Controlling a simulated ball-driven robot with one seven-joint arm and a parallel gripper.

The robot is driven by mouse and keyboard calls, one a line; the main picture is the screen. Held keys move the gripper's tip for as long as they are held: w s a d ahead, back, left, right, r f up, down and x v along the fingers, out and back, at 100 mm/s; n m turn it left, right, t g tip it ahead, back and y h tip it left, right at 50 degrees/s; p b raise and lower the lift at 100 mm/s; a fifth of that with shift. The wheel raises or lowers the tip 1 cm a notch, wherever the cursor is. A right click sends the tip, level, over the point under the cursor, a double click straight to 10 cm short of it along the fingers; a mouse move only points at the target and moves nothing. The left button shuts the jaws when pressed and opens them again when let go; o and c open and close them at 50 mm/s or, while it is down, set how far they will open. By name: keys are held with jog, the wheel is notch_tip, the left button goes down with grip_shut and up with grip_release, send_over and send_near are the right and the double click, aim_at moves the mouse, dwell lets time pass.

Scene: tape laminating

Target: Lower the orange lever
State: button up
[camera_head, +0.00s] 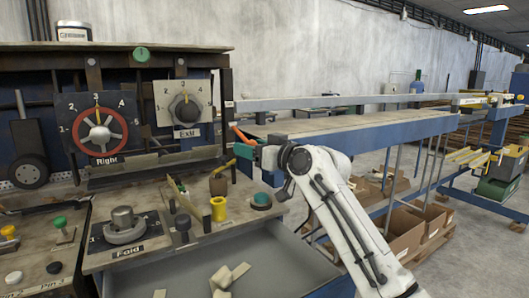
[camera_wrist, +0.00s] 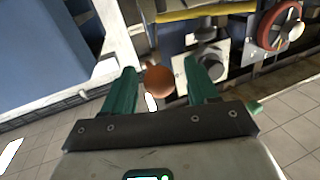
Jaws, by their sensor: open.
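The orange lever (camera_head: 239,134) sticks out at the right side of the machine front in the head view, slanting up to the left. In the wrist view its round orange end (camera_wrist: 159,81) shows between my two green fingers. My gripper (camera_head: 246,152) is just beside and below the lever in the head view. My gripper (camera_wrist: 160,68) is open, with a small gap visible on each side of the orange end. The lever's lower part and its pivot are hidden behind the gripper.
The machine front has a Right dial (camera_head: 98,132), an Exit dial (camera_head: 185,108) and a Fold knob (camera_head: 123,222). A yellow cylinder (camera_head: 218,209) and a teal-topped knob (camera_head: 261,200) stand below the gripper. A long conveyor table (camera_head: 350,125) extends right, with cardboard boxes (camera_head: 405,228) beneath.

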jog(key=b+v, duration=0.1)
jog(key=v, duration=0.9)
jog(key=shift+d, duration=0.15)
jog(key=shift+s+f, duration=0.1)
jog(key=shift+s, duration=0.05)
